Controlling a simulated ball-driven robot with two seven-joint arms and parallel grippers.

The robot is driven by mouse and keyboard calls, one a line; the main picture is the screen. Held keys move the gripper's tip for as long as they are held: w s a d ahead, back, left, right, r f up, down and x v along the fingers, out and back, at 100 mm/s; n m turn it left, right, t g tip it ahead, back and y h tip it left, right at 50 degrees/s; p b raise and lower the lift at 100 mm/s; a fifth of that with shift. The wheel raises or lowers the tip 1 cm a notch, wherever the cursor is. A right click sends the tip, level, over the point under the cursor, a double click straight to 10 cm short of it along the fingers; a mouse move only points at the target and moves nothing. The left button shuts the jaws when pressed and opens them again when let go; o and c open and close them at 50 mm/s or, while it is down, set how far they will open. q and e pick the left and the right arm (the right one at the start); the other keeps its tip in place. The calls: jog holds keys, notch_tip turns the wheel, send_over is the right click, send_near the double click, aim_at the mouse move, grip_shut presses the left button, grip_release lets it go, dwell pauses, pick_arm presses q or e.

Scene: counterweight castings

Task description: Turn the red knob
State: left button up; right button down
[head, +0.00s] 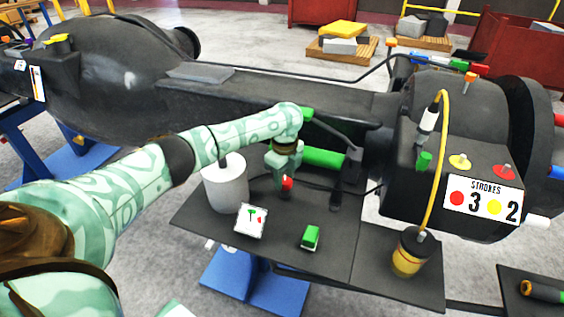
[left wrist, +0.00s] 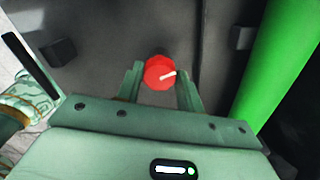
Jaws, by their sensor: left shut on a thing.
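The red knob (head: 287,183) stands near the middle of the dark bench plate in the head view. In the left wrist view the red knob (left wrist: 157,71) sits between my two fingers, with a white pointer line aimed right and slightly up. My left gripper (head: 285,172) comes down on it from above and is shut on it; it also shows in the left wrist view (left wrist: 161,80). The gripper partly hides the knob in the head view. My right gripper is not in view.
A green cylinder (head: 324,158) lies right behind the knob; a white cylinder (head: 226,185) stands to the left. A small card (head: 251,220) and a green block (head: 311,237) are in front. A yellow-cabled canister (head: 408,255) and a strokes sign (head: 483,202) are at right.

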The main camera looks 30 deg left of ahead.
pick_arm(q)
jog(key=n+p, duration=0.2)
jog(key=p, duration=0.1)
jog(key=n+p, duration=0.1)
jog(key=shift+d+r+n, duration=0.1)
jog(key=shift+r+n, duration=0.15)
jog(key=shift+n, duration=0.15)
jog(key=shift+s+f+n+p, duration=0.1)
jog(key=shift+n+p, duration=0.8)
jog(key=n+p, duration=0.2)
jog(key=n, duration=0.1)
jog(key=shift+f, duration=0.1)
jog(key=shift+n+p, duration=0.4)
jog(key=shift+n, duration=1.5)
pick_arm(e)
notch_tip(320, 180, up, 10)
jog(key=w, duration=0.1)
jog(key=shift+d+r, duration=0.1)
pick_arm(q)
jog(key=o, duration=1)
